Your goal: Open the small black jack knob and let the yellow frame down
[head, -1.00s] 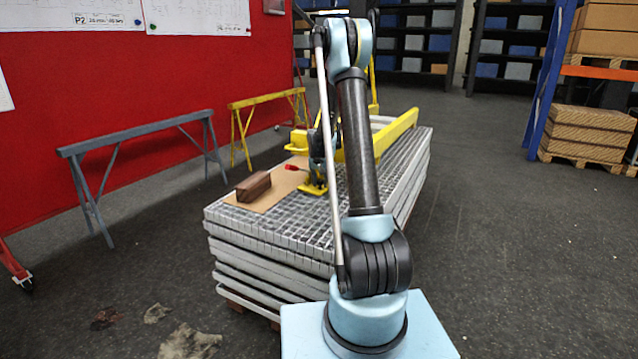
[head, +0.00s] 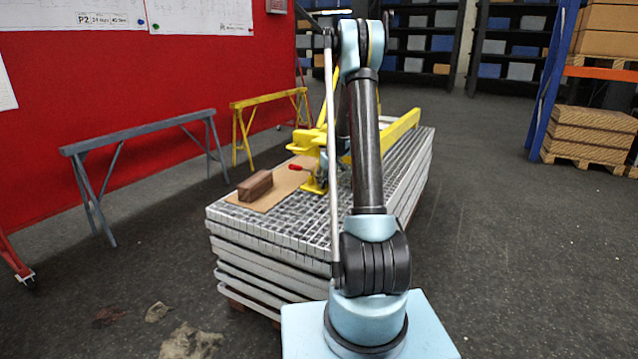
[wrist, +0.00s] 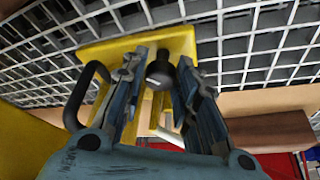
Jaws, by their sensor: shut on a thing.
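The yellow frame (head: 400,132) lies along the stack of gratings in the head view, partly behind my arm. A yellow jack foot (head: 313,186) stands on the near part of the stack, and a yellow plate shows in the wrist view (wrist: 120,48). The small black jack knob (wrist: 160,70) sits between my fingertips in the wrist view, in front of this plate. My gripper (wrist: 158,78) is shut on the knob, one finger on each side. In the head view it is mostly hidden behind my arm.
A brown wooden block (head: 255,186) lies on a cardboard sheet (head: 272,198) at the stack's near left. A red handle (head: 298,167) is close to the jack. A grey trestle (head: 140,128) and a yellow trestle (head: 268,98) stand by the red wall. The floor right of the stack is clear.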

